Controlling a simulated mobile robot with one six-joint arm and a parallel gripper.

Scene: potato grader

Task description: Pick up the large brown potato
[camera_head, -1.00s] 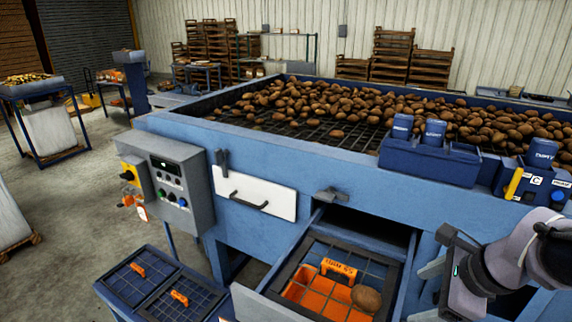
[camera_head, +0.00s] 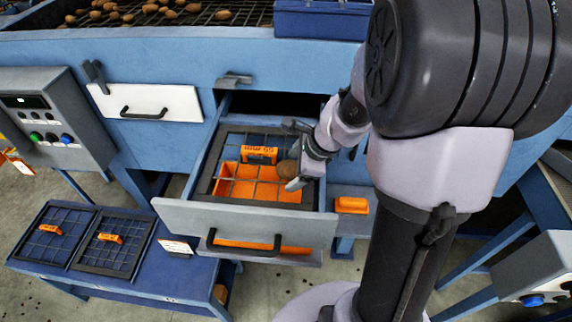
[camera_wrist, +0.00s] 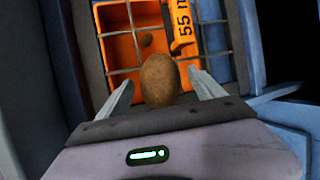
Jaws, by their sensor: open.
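The large brown potato (camera_head: 287,169) rests on the wire grid at the right side of the open drawer (camera_head: 250,217). In the wrist view the potato (camera_wrist: 160,82) lies between the two fingers of my gripper (camera_wrist: 162,92), with a gap showing near each finger. My gripper (camera_head: 296,158) is open and reaches over the drawer from the right, partly covering the potato in the head view. I cannot tell whether the fingers touch it.
An orange tag (camera_head: 259,155) stands on the grid above orange bins (camera_head: 236,189). Two spare grid frames (camera_head: 50,235) lie on the blue bench at left. A control box (camera_head: 50,118) and a white closed drawer (camera_head: 150,101) are on the machine's front. Loose potatoes (camera_head: 165,10) lie on the upper mesh.

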